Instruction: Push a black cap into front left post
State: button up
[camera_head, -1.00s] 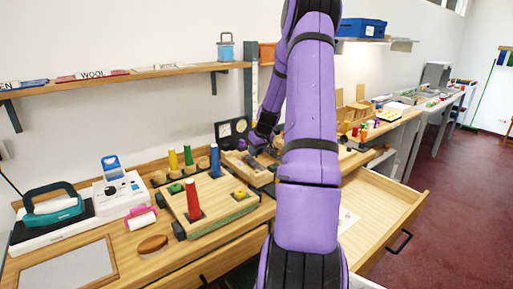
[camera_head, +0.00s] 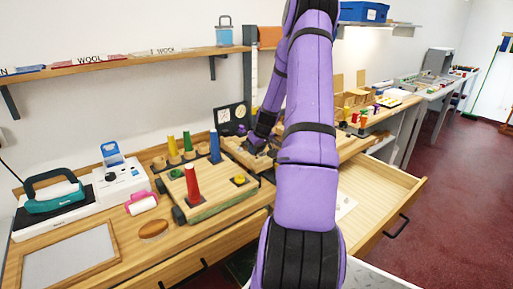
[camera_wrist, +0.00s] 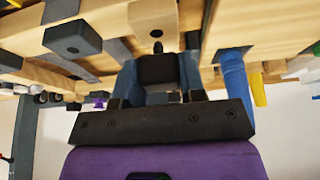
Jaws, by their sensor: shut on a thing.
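My gripper (camera_wrist: 158,82) is shut on a black cap (camera_wrist: 158,69), a dark block held between its two fingers in the wrist view. Just beyond the cap is the end of a pale wooden post (camera_wrist: 154,14) with a dark hole or peg; I cannot tell whether the cap touches it. Another dark block (camera_wrist: 72,37) with a small hole sits to the left on the wooden frame. In the head view my gripper (camera_head: 256,140) is at the wooden frame (camera_head: 237,152), where the cap is too small to make out and my arm hides part of the frame.
A wooden board (camera_head: 222,199) with a red cone (camera_head: 192,184) stands in front of the frame. Yellow, green and blue cones (camera_head: 214,147) stand behind it. A blue cylinder (camera_wrist: 234,76) is right of my gripper in the wrist view. An open drawer (camera_head: 375,190) juts out at right.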

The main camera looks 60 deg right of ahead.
jog(key=shift+s+a, duration=0.1)
jog(key=shift+s, duration=0.2)
dwell(0.6)
jog(key=shift+f, duration=1.15)
dwell(2.0)
jog(key=o, duration=1)
jog(key=o, duration=0.3)
jog(key=shift+r, duration=0.1)
jog(key=shift+r, duration=2.9)
